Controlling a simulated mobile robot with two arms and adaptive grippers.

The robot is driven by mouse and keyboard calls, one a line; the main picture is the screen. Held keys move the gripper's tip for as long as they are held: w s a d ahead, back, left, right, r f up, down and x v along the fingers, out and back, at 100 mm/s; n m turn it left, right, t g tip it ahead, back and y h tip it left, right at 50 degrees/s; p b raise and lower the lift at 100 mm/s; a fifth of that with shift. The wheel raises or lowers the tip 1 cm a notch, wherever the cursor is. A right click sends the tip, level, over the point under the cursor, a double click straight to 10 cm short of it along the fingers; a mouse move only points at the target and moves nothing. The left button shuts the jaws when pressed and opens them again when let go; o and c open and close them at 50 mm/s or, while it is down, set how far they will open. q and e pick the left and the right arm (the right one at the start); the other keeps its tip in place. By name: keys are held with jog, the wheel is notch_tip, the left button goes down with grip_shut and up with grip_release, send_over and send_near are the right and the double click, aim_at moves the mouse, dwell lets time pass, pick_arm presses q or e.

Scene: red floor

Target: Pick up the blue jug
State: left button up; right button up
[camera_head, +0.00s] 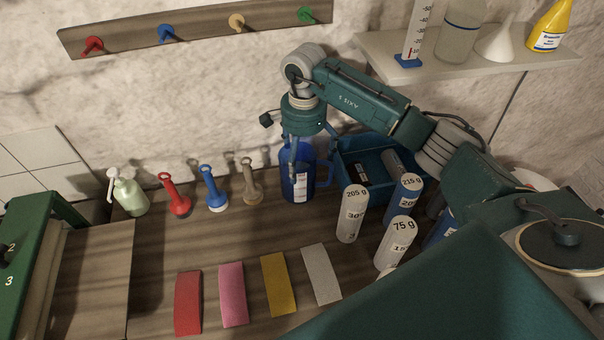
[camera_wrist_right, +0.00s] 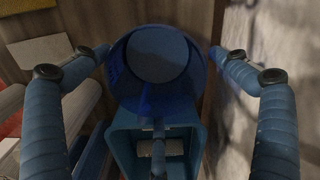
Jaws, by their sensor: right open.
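The blue jug (camera_head: 300,186) stands upright on the wooden counter near the wall, with a white label on its front and its handle to the right. My right gripper (camera_head: 305,150) is above it, pointing down, with one finger in front of the jug. In the right wrist view the jug (camera_wrist_right: 157,65) shows from above between the spread fingers of my right gripper (camera_wrist_right: 160,66). The fingers are open, with gaps on both sides of the jug. My left gripper is not in view.
A blue bin (camera_head: 362,180) sits right beside the jug. White labelled cylinders (camera_head: 352,213) stand in front of the bin. A tan holder (camera_head: 252,184), blue holder (camera_head: 213,190) and red holder (camera_head: 174,196) stand to the left. A shelf (camera_head: 450,66) is above right.

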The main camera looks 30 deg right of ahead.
aim_at(300, 167)
jog(key=f+p, duration=0.1)
jog(key=a+f+p, duration=0.1)
jog(key=f, duration=0.1)
jog(key=shift+w+f, duration=0.1)
jog(key=shift+f, duration=0.55)
jog(key=shift+c, duration=0.5)
jog(key=shift+r, duration=0.1)
jog(key=c, duration=1.8)
jog(key=shift+o, duration=0.2)
